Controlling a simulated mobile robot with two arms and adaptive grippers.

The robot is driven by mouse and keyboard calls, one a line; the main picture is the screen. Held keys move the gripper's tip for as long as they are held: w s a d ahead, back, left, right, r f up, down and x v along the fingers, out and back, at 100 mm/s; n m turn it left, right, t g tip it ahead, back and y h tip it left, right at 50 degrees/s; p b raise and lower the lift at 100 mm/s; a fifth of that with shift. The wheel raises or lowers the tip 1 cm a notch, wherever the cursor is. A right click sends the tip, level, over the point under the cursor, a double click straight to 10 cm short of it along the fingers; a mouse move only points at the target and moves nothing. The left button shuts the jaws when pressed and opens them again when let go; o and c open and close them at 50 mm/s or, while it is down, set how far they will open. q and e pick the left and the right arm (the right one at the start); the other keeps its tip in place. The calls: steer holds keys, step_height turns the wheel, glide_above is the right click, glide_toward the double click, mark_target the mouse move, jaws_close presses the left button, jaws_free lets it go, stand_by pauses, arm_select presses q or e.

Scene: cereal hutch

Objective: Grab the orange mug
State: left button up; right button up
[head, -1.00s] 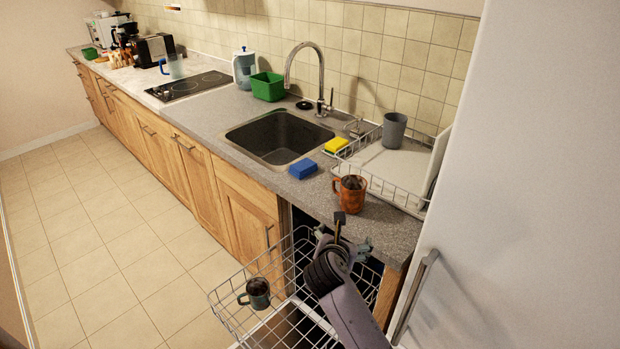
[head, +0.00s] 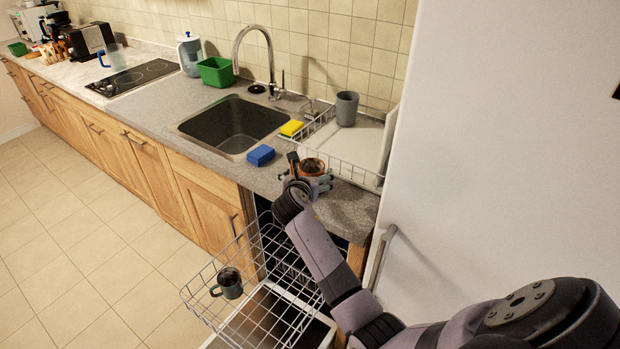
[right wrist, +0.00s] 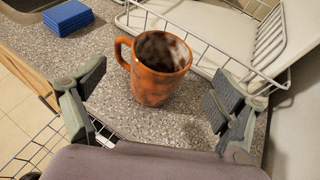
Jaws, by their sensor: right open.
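The orange mug (head: 312,167) stands upright on the grey counter near its front edge, in front of the dish rack. In the right wrist view the mug (right wrist: 158,82) has dark patches, a dark inside and its handle to the left. My right gripper (right wrist: 152,112) is open, with one finger to the left of the mug and one to the right, both nearer the camera than the mug. In the head view the right gripper (head: 308,183) partly hides the mug's lower part. My left gripper is not in view.
A wire dish rack (head: 352,168) with a grey cup (head: 346,108) stands behind the mug. A blue sponge (head: 261,155) lies to the left, near the sink (head: 232,126). Below is the pulled-out dishwasher rack (head: 215,300) with a dark mug (head: 230,283). A white fridge (head: 490,130) stands right.

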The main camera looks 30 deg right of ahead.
mark_target(313, 162)
steer(key=shift+r+p+x, duration=0.15)
steer(key=shift+p+x, duration=0.1)
steer(key=shift+x, duration=1.15)
steer(key=shift+r+p+x, duration=0.15)
steer(key=shift+p+x, duration=0.1)
steer(key=shift+x, duration=1.1)
steer(key=shift+d, duration=0.15)
steer(key=shift+c, duration=0.3)
steer(key=c, duration=1.9)
steer(key=shift+r, duration=0.15)
